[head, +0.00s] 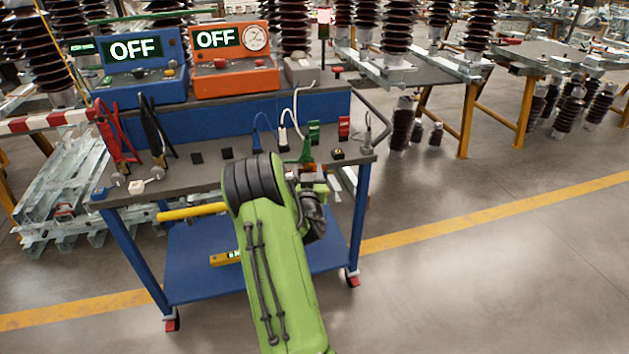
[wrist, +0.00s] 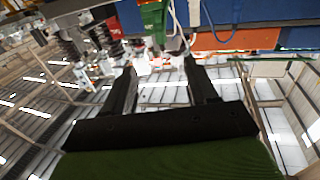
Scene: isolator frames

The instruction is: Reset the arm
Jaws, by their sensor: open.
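My arm is green with black joint bands and reaches up over the front edge of the blue cart (head: 345,225) in the head view. My gripper is mostly hidden there behind the wrist. In the wrist view my gripper (wrist: 164,84) has its two black fingers apart, with nothing clearly held between them. A green block-like part (wrist: 153,18) shows beyond the fingertips, with a white cable beside it; I cannot tell how far off it is. The wrist picture is tilted, with roof beams and lights below.
On the cart stand a blue box (head: 145,92) and an orange box (head: 236,82), both reading OFF. Red clamps (head: 118,143), black clamps (head: 155,130), cables and small sockets sit on its top. A yellow level (head: 225,258) lies on the lower shelf.

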